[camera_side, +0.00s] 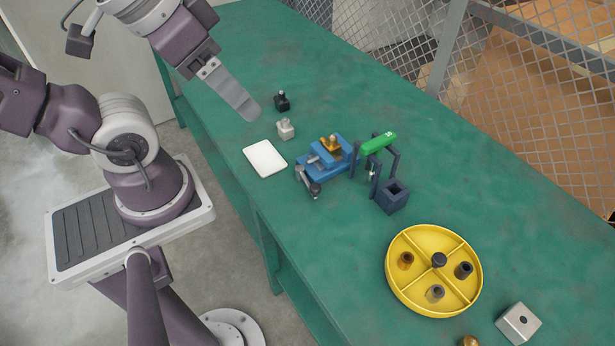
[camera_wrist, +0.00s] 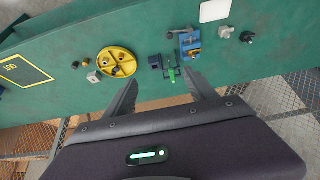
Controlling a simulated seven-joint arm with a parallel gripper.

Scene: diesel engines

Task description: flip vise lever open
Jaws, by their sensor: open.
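The blue vise (camera_side: 328,158) stands on the green table with a brass-coloured part (camera_side: 331,145) on top. Its lever (camera_side: 308,181), a grey arm with a dark knob, is at the vise's near-left end and hangs toward the table's front edge. The vise also shows in the wrist view (camera_wrist: 188,42), with the lever end (camera_wrist: 171,35) to its left. My gripper (camera_side: 250,111) is in the air up and left of the vise, apart from it. In the wrist view my gripper (camera_wrist: 160,82) has its two fingers wide apart with nothing between them.
A green-topped dark stand (camera_side: 379,143) and a dark square holder (camera_side: 393,197) stand right of the vise. A white plate (camera_side: 265,158), a light block (camera_side: 286,129) and a black part (camera_side: 282,101) lie left. A yellow divided tray (camera_side: 393,282) holds several parts; a metal block (camera_side: 518,324) is beyond.

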